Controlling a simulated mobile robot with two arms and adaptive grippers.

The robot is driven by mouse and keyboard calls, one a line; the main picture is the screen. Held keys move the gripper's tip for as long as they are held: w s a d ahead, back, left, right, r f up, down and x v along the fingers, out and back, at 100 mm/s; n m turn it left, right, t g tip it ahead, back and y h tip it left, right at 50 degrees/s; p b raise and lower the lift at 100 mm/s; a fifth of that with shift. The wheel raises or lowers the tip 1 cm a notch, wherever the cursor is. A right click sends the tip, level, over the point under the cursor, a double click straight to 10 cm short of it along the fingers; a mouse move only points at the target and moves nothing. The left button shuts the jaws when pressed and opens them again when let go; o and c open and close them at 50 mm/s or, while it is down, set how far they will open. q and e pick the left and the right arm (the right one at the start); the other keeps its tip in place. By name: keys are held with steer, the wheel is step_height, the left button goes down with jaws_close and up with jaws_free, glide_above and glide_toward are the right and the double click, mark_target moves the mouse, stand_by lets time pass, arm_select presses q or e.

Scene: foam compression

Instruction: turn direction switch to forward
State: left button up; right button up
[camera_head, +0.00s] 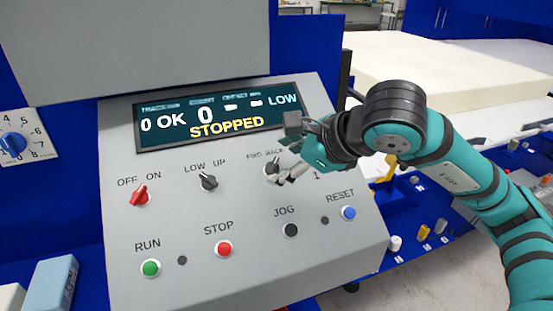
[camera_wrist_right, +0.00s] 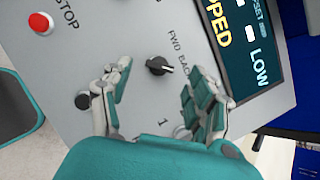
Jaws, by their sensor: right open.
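The direction switch (camera_head: 272,168) is a dark rotary knob under the FWD and BACK labels on the grey control panel (camera_head: 330,240). In the right wrist view the knob (camera_wrist_right: 158,66) shows just beyond and between the fingertips, with a pale pointer line on it. My right gripper (camera_head: 284,174) is at the knob in the head view, its fingers partly covering the area beside it. In the right wrist view the right gripper (camera_wrist_right: 158,84) is open, with a finger on either side and nothing held. I cannot tell whether a finger touches the knob. My left gripper is not in view.
The panel display (camera_head: 215,118) reads STOPPED. A red OFF/ON switch (camera_head: 140,196) and a LOW/UP switch (camera_head: 208,182) sit left of the direction switch. RUN (camera_head: 150,267), STOP (camera_head: 223,249), JOG (camera_head: 290,230) and RESET (camera_head: 348,213) buttons lie below.

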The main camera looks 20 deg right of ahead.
mark_target(274, 165)
steer(key=shift+x, duration=1.75)
steer(key=c, duration=1.2)
